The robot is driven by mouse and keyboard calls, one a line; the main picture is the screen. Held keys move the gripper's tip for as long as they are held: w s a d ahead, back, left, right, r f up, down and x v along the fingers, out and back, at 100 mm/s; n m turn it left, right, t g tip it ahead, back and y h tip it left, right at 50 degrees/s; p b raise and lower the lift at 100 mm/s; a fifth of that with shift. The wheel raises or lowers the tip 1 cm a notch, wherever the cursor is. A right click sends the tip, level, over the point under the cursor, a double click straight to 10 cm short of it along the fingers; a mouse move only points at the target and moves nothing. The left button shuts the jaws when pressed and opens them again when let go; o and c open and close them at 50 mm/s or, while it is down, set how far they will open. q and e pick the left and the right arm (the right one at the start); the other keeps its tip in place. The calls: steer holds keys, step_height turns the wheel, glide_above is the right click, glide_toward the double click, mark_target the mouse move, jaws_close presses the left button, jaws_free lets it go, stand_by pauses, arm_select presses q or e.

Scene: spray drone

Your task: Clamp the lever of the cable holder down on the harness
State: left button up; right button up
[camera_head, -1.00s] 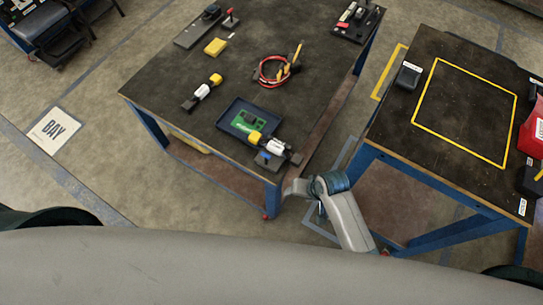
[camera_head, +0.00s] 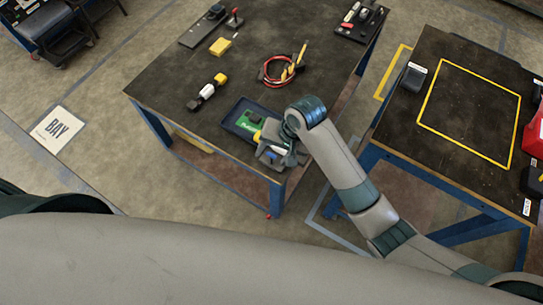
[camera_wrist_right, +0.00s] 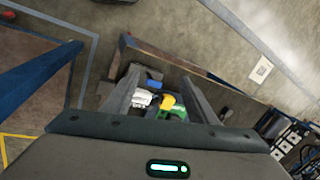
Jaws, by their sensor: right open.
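A grey plate (camera_head: 203,32) at the far left of the bench carries a black block and an upright red-tipped lever (camera_head: 235,18); this looks like the cable holder. A looped red and black cable with yellow ends (camera_head: 273,73), seemingly the harness, lies apart from it to the right. My right gripper (camera_head: 270,150) is over the bench's near corner, far from both. In the right wrist view its open fingers (camera_wrist_right: 160,74) frame a white part with a yellow end (camera_wrist_right: 145,99); contact cannot be told. My left gripper is out of view.
A dark blue tray (camera_head: 231,120) with a green board lies beside my right gripper. A yellow block (camera_head: 220,46) and a black, white and yellow part (camera_head: 207,91) lie on the bench. The second table (camera_head: 440,160) stands at right across a gap.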

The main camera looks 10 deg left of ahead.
mark_target(271, 154)
steer(key=w+a+r+m+h, duration=0.1)
steer(key=w+r+h, duration=0.2)
steer(key=r, duration=0.5)
steer(key=shift+r, duration=0.2)
steer(key=shift+f, duration=0.1)
step_height(271, 154, down, 17)
steer(key=shift+f+p, duration=0.1)
steer(key=shift+p, duration=1.15)
steer(key=shift+c, duration=0.7)
steer(key=c, duration=0.9)
